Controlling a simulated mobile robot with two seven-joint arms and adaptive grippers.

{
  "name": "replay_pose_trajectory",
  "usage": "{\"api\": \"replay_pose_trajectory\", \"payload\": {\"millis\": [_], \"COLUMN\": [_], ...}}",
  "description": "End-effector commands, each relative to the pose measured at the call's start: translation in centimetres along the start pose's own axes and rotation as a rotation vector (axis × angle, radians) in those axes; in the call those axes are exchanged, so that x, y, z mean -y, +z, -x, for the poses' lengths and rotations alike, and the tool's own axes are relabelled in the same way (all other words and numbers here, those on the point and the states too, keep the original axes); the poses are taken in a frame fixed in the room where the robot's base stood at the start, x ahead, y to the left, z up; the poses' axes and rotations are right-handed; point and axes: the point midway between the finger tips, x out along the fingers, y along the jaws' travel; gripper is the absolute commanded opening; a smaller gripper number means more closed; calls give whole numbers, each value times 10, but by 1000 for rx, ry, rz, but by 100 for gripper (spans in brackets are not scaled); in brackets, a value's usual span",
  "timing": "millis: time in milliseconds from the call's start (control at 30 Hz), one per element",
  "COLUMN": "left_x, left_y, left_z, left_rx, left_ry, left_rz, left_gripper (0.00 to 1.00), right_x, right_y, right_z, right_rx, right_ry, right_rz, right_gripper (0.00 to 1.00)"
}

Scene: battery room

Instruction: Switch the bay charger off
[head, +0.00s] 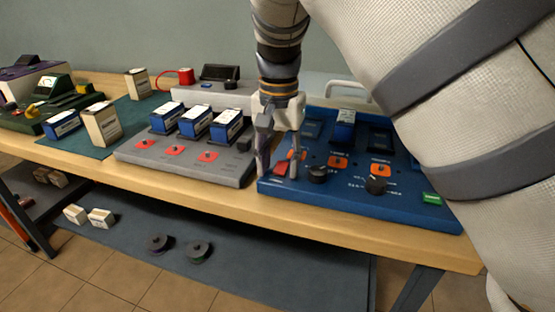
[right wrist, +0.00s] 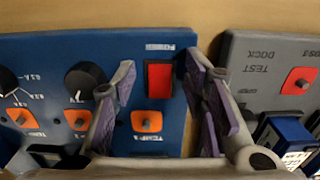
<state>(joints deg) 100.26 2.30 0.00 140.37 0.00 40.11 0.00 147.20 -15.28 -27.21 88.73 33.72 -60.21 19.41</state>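The bay charger appears to be the blue panel (head: 340,203) at the right of the bench, with dark knobs, orange buttons and a green button. Its red power switch (head: 279,169) is at the near left corner, partly hidden by my fingers. In the right wrist view the red switch (right wrist: 159,80) is beside an upside-down "POWER" label. My right gripper (head: 278,173) points down over that corner. Its two fingers are apart, one on each side of the switch, with nothing between them in its grip (right wrist: 160,66). I cannot tell whether they touch the panel. My left gripper is not in view.
A grey test dock (head: 190,170) with red buttons and several blue batteries stands close left of the blue panel. A teal mat (head: 130,112) with battery boxes lies farther left. A lower shelf (head: 250,265) holds small boxes and dark discs. The bench front edge is clear.

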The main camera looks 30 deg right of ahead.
Motion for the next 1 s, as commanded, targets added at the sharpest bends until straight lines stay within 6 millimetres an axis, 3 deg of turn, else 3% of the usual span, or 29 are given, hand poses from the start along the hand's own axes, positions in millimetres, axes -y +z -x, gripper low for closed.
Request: {"api": "replay_pose_trajectory", "payload": {"millis": [167,367,533,800,1000], "left_x": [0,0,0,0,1], "left_y": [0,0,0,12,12], "left_z": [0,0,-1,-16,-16], "left_rx": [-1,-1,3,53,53], "left_ry": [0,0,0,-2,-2], "left_rz": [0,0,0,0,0], "left_gripper": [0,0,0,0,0], "right_x": [0,0,0,1,0], "right_y": [0,0,-1,-8,-8], "right_z": [0,0,0,-2,3], "right_rx": [0,0,14,236,263], "right_ry": [0,-1,-1,1,1], "right_rz": [0,0,-1,-1,-1], "right_gripper": [40,0,0,0,0]}}
